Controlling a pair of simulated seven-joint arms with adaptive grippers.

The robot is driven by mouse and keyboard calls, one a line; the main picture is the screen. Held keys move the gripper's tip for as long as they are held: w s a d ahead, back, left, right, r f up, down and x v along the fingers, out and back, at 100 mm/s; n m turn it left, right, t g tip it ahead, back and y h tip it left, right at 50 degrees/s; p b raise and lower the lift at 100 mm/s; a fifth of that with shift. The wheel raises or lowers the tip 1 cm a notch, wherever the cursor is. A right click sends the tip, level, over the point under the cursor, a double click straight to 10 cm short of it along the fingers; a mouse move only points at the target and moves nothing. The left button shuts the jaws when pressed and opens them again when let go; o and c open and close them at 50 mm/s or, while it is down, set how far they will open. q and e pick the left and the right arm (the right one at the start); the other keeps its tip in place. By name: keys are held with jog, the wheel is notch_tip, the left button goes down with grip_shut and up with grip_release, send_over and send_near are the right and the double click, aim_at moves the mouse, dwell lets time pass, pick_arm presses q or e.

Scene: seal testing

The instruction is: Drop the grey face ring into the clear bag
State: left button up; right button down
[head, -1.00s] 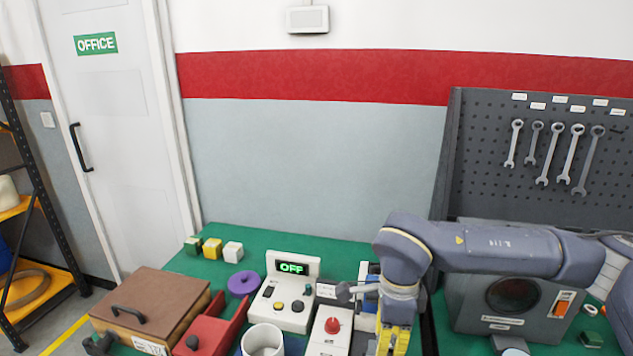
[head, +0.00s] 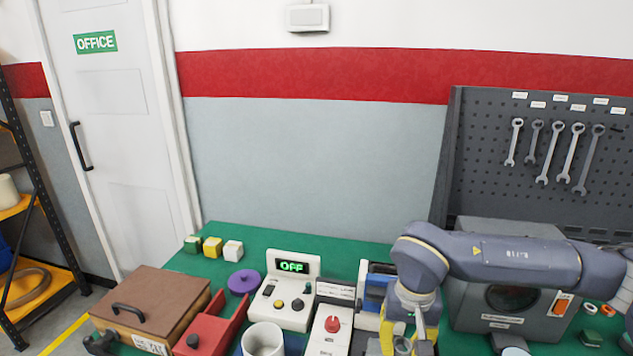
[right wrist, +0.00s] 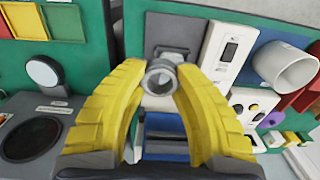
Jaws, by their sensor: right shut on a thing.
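My right gripper (right wrist: 160,88) has its yellow fingers shut on the grey face ring (right wrist: 160,80), whose round opening shows between the fingertips. In the head view my right gripper (head: 403,340) is low over the bench at the right of centre, tilted downward, and the ring is hard to make out there. The ring appears held above the bench, over a dark grey plate (right wrist: 172,30) in the right wrist view. I cannot pick out the clear bag in either view.
A blue and white rack (head: 374,288) stands beside my right gripper. A white box with a red knob (head: 332,325), a white mug (head: 263,340) and the OFF tester (head: 290,285) stand to the left. A grey machine (head: 505,312) stands to the right.

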jog(key=n, duration=0.1)
jog(key=d+f+n, duration=0.1)
jog(key=shift+s+d+n, duration=0.15)
jog(key=shift+d+n, duration=0.1)
jog(key=shift+n, duration=0.15)
jog(key=shift+s+d+f, duration=0.25)
jog(key=shift+d+f, duration=0.15)
jog(key=shift+d, duration=0.1)
jog(key=shift+s+d+f, duration=0.2)
jog(key=shift+d+f, duration=0.2)
jog(key=shift+d, duration=0.05)
jog(key=shift+w, duration=0.1)
